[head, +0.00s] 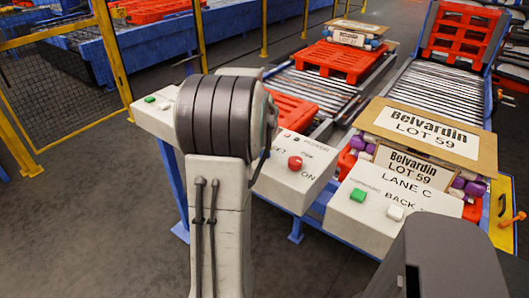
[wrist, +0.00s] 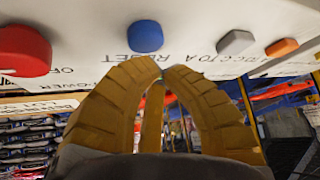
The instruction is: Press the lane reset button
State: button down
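In the wrist view, a round blue button (wrist: 145,36) sits on a white panel (wrist: 190,15). Upside-down lettering that seems to read RESET runs beside it. My gripper (wrist: 163,67) has ribbed yellow fingers drawn together at the tips. The tips are empty and appear just short of the blue button, with a small gap visible. I cannot tell the exact depth. In the head view, neither the blue button nor my fingertips can be made out; my arm blocks the middle.
A large red knob (wrist: 24,50), a grey button (wrist: 235,42) and an orange button (wrist: 281,47) share the panel. In the head view, a box with a red button (head: 295,162) and the Lane C box (head: 375,212) stand before roller conveyors (head: 425,92). Yellow fencing (head: 112,55) stands left; the left floor is clear.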

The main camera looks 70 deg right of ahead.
jog(key=shift+f+b, duration=0.95)
dwell(0.9)
jog(key=shift+r, duration=0.2)
jog(key=shift+r+p, duration=0.65)
jog(key=shift+r, duration=0.15)
dwell(0.3)
jog(key=shift+r+p, duration=1.85)
jog(key=shift+r, duration=0.65)
